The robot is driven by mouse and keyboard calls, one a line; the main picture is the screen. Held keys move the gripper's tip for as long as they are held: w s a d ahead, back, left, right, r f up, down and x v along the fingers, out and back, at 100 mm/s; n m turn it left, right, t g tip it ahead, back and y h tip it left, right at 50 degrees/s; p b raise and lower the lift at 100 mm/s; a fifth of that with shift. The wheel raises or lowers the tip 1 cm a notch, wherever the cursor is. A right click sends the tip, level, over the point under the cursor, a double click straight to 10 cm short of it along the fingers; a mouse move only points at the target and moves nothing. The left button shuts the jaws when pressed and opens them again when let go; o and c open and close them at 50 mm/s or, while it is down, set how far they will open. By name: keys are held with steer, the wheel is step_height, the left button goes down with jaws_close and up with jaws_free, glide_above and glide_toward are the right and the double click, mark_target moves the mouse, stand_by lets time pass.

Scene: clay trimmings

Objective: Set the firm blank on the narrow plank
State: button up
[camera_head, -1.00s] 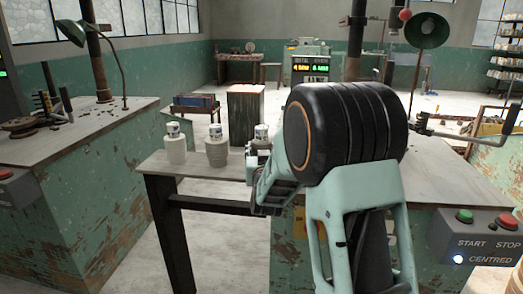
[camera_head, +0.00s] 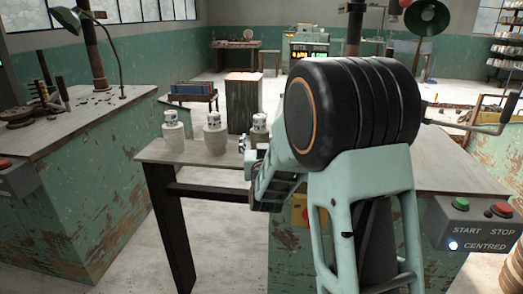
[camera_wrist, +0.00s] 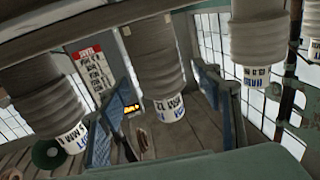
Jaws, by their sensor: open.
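Three pale grey stepped clay blanks with white printed tops stand apart on a grey-topped table (camera_head: 205,167): a left one (camera_head: 173,137), a middle one (camera_head: 214,141) and a right one (camera_head: 259,136). I cannot tell which is firm. My gripper (camera_head: 246,146), mostly hidden by my arm, is open and close to the right blank. The wrist view appears upside down. It shows large blanks at left (camera_wrist: 42,92), centre (camera_wrist: 152,58) and right (camera_wrist: 258,45). Blue-faced finger pads show around the centre one, which is not clearly held. I cannot identify the narrow plank with certainty.
A dark wooden block (camera_head: 244,105) stands behind the table. A green bench (camera_head: 85,200) is at left, with a lamp (camera_head: 75,20) and tools. A START/STOP control box (camera_head: 478,232) is at right. Bare floor lies between the left bench and the table.

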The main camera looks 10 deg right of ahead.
steer(key=s+a, duration=0.1)
steer(key=s, duration=0.8)
steer(key=shift+p, duration=0.4)
steer(key=shift+w, duration=0.1)
